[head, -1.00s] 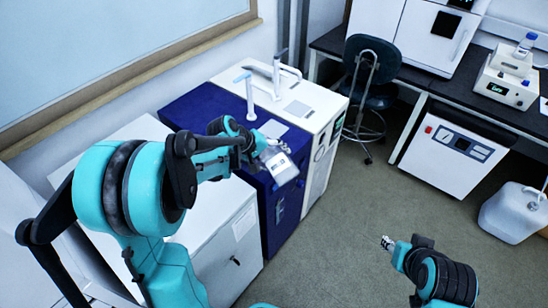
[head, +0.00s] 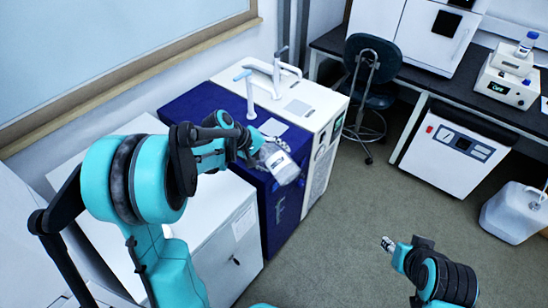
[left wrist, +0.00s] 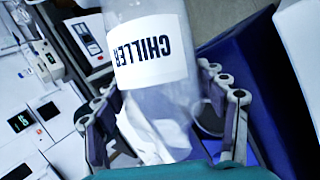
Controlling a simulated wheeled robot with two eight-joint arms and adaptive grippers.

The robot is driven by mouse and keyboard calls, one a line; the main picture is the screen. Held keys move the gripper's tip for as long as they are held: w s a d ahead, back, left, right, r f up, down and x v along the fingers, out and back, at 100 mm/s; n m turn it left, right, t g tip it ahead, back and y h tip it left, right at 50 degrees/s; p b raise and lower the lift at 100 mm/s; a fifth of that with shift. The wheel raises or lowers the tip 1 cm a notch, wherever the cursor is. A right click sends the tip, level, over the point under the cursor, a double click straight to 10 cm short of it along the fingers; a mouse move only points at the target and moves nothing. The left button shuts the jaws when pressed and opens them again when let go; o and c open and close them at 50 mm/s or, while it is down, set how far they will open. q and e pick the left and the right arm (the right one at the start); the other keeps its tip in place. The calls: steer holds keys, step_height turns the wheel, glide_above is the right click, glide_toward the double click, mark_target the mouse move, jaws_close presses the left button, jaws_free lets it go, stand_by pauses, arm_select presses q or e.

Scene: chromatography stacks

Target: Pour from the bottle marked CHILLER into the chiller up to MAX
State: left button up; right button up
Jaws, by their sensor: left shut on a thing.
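My left gripper (head: 257,153) is shut on a translucent bottle (head: 284,168) with a white label. In the left wrist view the label on this bottle (left wrist: 150,50) reads CHILLER, and the gripper's fingers lie on both sides of it. The bottle looks tilted and is held over the front right part of a dark blue cabinet (head: 284,208). A white unit (head: 322,163) with a front panel stands beside the cabinet. I cannot tell which of these is the chiller; no MAX mark can be read. My right gripper (head: 388,243) is small, low at right, away from the bottle.
White taps (head: 249,97) rise behind the bottle. A white cabinet (head: 228,240) stands left of the blue one. A dark stool (head: 372,75), a white floor unit (head: 455,150) and a large jug (head: 515,212) are at right. The middle floor is open.

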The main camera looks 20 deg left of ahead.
arm_select(q)
steer(key=shift+f, duration=0.1)
stand_by(0.3)
steer(key=shift+h, duration=0.3)
steer(key=shift+w+a+f+n+g+h+b, duration=0.15)
steer(key=shift+n+g+h+b, duration=0.15)
steer(key=shift+b, duration=0.15)
